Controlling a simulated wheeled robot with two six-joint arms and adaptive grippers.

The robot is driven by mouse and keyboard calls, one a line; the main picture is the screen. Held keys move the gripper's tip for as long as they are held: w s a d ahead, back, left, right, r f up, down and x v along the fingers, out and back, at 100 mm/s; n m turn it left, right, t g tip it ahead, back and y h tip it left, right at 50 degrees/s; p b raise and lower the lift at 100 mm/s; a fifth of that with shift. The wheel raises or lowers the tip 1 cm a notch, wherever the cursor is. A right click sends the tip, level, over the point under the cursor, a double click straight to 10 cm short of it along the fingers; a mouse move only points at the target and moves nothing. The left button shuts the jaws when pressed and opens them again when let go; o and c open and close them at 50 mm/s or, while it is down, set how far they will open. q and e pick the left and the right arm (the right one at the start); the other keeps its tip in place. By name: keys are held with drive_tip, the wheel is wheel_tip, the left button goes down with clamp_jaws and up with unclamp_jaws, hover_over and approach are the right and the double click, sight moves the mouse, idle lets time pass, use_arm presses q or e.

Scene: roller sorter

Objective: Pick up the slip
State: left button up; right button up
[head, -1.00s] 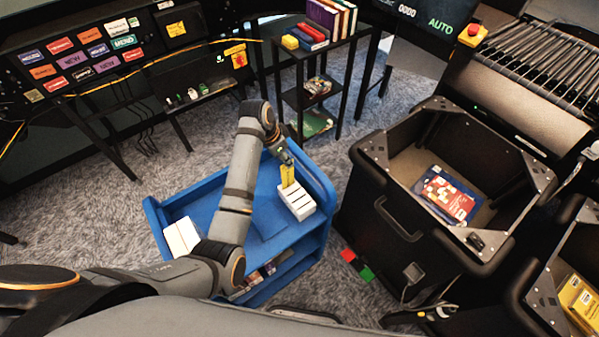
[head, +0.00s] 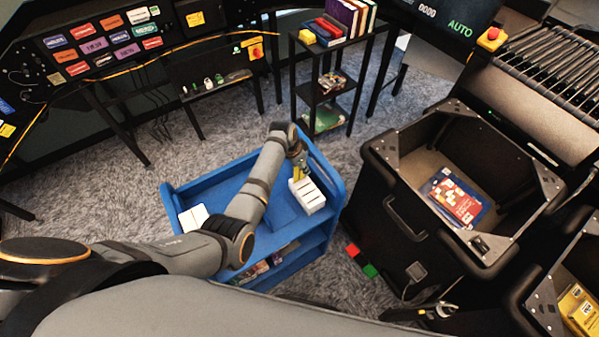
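A yellow slip (head: 302,170) stands upright at the white slotted holder (head: 308,197) on the blue cart. My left gripper (head: 298,165) is at the top of the slip, pointing down, and covers part of it. Its fingers are too small and overlapped to tell whether they are closed on the slip. I cannot tell whether the slip's lower end sits in a slot.
The blue cart (head: 338,185) also carries a white stack (head: 192,218) at its left end. A black bin (head: 380,150) with a blue and red package (head: 452,197) stands to the right. A black shelf (head: 302,95) with books stands behind.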

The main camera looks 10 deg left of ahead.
use_arm(q)
clamp_jaws()
idle(0.3)
